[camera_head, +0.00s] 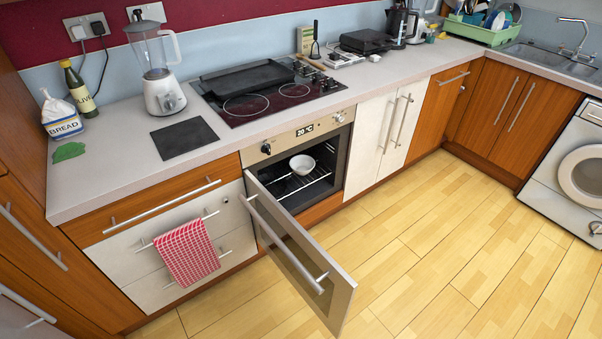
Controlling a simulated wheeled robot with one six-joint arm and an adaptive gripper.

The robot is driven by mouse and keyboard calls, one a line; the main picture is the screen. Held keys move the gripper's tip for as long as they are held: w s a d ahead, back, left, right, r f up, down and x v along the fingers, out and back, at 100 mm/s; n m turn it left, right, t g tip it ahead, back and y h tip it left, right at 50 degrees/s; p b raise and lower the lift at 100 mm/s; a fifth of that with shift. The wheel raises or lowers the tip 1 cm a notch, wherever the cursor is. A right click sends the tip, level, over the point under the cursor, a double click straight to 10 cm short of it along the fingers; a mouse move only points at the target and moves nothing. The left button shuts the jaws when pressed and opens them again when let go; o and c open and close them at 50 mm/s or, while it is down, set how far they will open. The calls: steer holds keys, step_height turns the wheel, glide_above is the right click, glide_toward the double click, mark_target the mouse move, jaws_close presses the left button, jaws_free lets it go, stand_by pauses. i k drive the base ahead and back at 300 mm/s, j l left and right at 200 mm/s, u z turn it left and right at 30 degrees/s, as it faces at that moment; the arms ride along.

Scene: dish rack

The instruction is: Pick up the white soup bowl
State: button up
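A small white bowl (302,164) sits upright on the wire rack inside the oven (322,185). It looks empty, and it is the only white bowl I can make out clearly. The oven door (290,250) is side-hinged and stands wide open, swung out to the front over the floor. The bowl shows unobstructed through the opening. My gripper is not in this view.
The counter (110,160) holds a blender (158,75), a dark mat (184,138), a bread bag (60,118) and a bottle (78,90). A green dish rack (484,36) stands by the sink. The wooden floor (440,240) is clear right of the oven door.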

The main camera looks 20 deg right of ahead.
mark_target(301, 164)
steer(key=i+l, duration=0.3)
steer(key=l, duration=0.15)
steer(key=i+l, duration=0.25)
steer(key=l, duration=0.15)
steer(key=i+l, duration=1.5)
steer(key=i, duration=0.35)
